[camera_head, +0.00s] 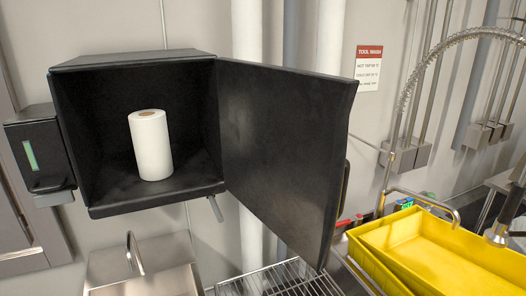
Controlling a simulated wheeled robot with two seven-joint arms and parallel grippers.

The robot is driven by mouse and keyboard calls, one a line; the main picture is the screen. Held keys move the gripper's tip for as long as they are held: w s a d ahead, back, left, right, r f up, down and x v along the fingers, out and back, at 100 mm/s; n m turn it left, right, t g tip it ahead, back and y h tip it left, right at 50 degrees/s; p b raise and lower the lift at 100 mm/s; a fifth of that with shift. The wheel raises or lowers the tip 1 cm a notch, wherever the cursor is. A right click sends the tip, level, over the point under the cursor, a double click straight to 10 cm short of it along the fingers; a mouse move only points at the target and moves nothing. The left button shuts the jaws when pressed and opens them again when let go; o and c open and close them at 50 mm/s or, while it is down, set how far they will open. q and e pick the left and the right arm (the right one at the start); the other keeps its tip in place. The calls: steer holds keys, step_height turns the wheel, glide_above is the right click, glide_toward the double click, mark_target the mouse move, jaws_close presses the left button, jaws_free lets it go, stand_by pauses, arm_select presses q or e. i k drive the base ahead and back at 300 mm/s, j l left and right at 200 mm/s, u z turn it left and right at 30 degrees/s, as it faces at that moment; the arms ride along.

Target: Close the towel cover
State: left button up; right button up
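A black wall-mounted towel box (135,57) hangs at the left of the head view. Its black cover (283,140) stands wide open, hinged on the box's right edge and swung out to the right. A dark handle (345,190) shows at the cover's free right edge. A white paper roll (151,147) stands upright inside the box. Neither of my grippers shows in this view.
A dispenser (38,152) is on the wall left of the box. A sink with a tap (134,252) and a wire rack (272,280) lie below. Yellow bins (425,250) and a coiled spray hose (408,85) are at the right. The space before the box is clear.

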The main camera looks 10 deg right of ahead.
mark_target(284, 130)
steer(key=l+u, duration=0.15)
steer(key=u, duration=0.2)
steer(key=l+u, duration=0.15)
steer(key=u, duration=0.15)
steer(key=k+l+u, duration=0.3)
steer(key=l, duration=0.2)
steer(key=k+l+u, duration=0.25)
steer(key=l, duration=0.2)
steer(key=k+l, duration=0.55)
steer(key=l, duration=0.2)
steer(key=k+l+u, duration=0.15)
steer(key=k+l, duration=0.45)
steer(key=i+l, duration=0.1)
steer(key=i, duration=0.35)
